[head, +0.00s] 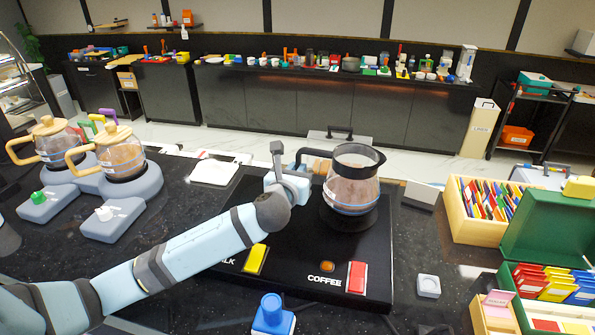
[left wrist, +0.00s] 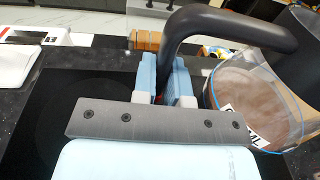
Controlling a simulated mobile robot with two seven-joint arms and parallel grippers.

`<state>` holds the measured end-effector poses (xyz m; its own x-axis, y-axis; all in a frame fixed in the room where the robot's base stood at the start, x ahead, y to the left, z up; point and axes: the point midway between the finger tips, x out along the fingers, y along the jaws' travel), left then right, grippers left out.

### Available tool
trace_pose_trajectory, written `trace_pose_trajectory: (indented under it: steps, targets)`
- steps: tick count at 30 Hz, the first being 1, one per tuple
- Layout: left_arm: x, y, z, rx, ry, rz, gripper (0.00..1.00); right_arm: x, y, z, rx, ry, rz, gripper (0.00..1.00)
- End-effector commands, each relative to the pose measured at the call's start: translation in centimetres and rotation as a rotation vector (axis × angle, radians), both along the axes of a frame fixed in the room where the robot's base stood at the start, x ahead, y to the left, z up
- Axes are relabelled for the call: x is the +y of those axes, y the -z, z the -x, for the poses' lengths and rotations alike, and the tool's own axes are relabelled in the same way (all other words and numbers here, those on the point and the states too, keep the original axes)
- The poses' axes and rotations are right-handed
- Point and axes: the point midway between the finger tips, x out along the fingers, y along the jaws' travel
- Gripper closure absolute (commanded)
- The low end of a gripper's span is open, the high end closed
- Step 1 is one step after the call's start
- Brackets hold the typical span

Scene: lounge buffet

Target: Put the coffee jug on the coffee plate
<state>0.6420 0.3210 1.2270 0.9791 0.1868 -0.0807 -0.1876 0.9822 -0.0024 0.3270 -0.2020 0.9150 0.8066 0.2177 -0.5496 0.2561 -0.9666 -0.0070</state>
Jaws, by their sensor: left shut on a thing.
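The coffee jug (head: 352,190) is glass with a black rim and handle and brown liquid inside. It is upright over the dark round coffee plate (head: 346,226), on the right side of the black hob; I cannot tell whether its base touches. The hob's "COFFEE" label is in front of it. My left gripper (head: 290,182) is shut on the jug's black handle, left of the jug. In the left wrist view the blue fingers (left wrist: 172,80) hold the handle, with the jug (left wrist: 255,95) at right. My right gripper is not in view.
A yellow switch (head: 256,259) and a red switch (head: 356,277) are at the hob's front. A blue-capped item (head: 271,314) stands before it. Two wooden-lidded jugs (head: 120,152) stand on grey bases at left. A wooden box of sachets (head: 480,210) and green box are at right.

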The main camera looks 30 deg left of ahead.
Motion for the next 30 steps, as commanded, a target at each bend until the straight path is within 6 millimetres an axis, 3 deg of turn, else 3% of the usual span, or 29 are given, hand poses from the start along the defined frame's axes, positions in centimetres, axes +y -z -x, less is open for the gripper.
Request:
trace_pose_trajectory:
  steps: [19, 20, 22, 30]
  targets:
    - [0.0, 0.9, 0.0, -0.003, 0.0, 0.001, 1.0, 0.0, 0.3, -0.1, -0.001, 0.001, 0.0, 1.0]
    - [0.0, 0.9, 0.0, -0.004, 0.0, 0.001, 0.85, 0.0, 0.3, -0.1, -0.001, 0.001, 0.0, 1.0]
    - [0.0, 0.9, 0.0, -0.003, 0.0, 0.001, 0.7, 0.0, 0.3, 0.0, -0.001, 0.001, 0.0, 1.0]
    - [0.0, 1.0, 0.0, -0.001, 0.0, 0.001, 0.7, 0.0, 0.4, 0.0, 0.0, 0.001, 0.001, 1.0]
